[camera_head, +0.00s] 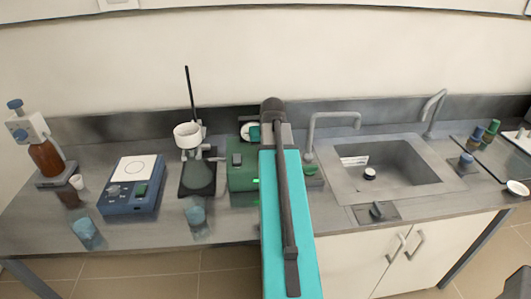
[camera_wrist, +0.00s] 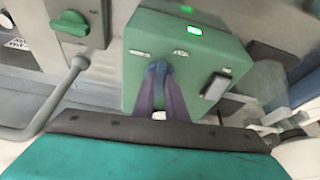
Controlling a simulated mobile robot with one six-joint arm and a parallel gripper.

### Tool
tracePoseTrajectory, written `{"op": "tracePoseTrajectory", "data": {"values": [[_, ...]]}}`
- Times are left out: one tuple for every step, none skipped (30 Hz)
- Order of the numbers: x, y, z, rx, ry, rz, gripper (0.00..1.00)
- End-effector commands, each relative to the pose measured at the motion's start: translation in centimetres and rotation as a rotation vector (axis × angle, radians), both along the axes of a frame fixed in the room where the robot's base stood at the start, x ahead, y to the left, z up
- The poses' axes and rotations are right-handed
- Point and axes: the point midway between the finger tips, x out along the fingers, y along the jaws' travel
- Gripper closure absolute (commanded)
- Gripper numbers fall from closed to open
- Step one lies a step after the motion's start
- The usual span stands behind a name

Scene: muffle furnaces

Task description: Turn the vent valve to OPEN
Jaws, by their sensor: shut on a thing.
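A green box (camera_wrist: 178,45) with a lit green display fills the middle of the wrist view. It also shows in the head view (camera_head: 241,178), partly behind my arm. My gripper (camera_wrist: 157,70) is shut on a small blue handle (camera_wrist: 158,66) on the front of this box, which looks like the vent valve. A small white label sits on each side of the handle, too blurred to read. The fingers cover most of the handle, so its exact angle is hard to tell. In the head view my arm hides the gripper and the handle.
A green knob (camera_wrist: 72,24) on a grey plate and a grey bent pipe (camera_wrist: 55,95) are left of the box in the wrist view. In the head view, a sink (camera_head: 385,165) is at right, and a stand (camera_head: 198,175) and blue hotplate (camera_head: 131,185) at left.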

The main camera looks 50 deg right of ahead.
Motion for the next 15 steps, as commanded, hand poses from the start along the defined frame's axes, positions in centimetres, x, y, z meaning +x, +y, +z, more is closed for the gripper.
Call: {"op": "tracePoseTrajectory", "data": {"values": [[0.03,0.15,0.0,0.0,0.001,-0.021,1.0],[0.05,0.16,0.0,0.0,0.001,-0.035,1.0],[0.07,0.18,0.0,0.001,0.001,-0.051,1.0],[0.08,0.19,0.0,0.001,0.0,-0.061,1.0],[0.07,0.18,0.0,0.001,0.001,-0.071,1.0],[0.07,0.18,-0.01,0.001,0.001,-0.083,1.0],[0.08,0.19,-0.01,0.001,0.002,-0.09,1.0],[0.09,0.2,-0.01,0.001,0.002,-0.096,1.0],[0.1,0.22,-0.01,0.002,0.001,-0.104,1.0],[0.11,0.23,-0.02,0.002,0.001,-0.108,1.0],[0.12,0.24,-0.02,0.002,0.001,-0.111,1.0],[0.12,0.24,-0.02,0.002,0.001,-0.114,1.0],[0.12,0.24,-0.02,0.002,0.001,-0.115,1.0],[0.11,0.25,-0.02,0.002,0.001,-0.117,1.0],[0.12,0.26,-0.02,0.002,0.001,-0.118,1.0]]}}
